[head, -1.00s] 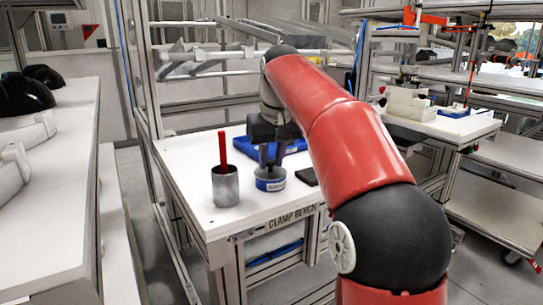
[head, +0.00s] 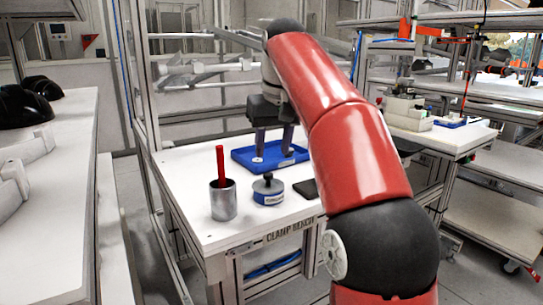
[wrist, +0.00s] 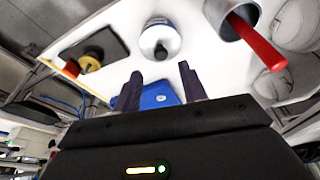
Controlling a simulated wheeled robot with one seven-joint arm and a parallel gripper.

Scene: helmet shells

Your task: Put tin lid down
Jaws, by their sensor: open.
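The tin (head: 268,197) with a blue label stands upright on the white clamp bench. Its grey lid with a dark knob (head: 267,178) sits on top and looks level. The tin also shows in the wrist view (wrist: 158,28), with the dark knob facing the camera. My gripper (head: 272,154) is open and empty, over the blue tray behind the tin, apart from the lid. In the wrist view, nothing lies between the two fingers (wrist: 160,85).
A metal cup (head: 223,203) with a red handle standing in it is left of the tin. The blue tray (head: 243,157) lies behind. A dark flat pad (head: 308,188) lies to the right. In the wrist view a yellow item with a black top (wrist: 91,60) is near the pad.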

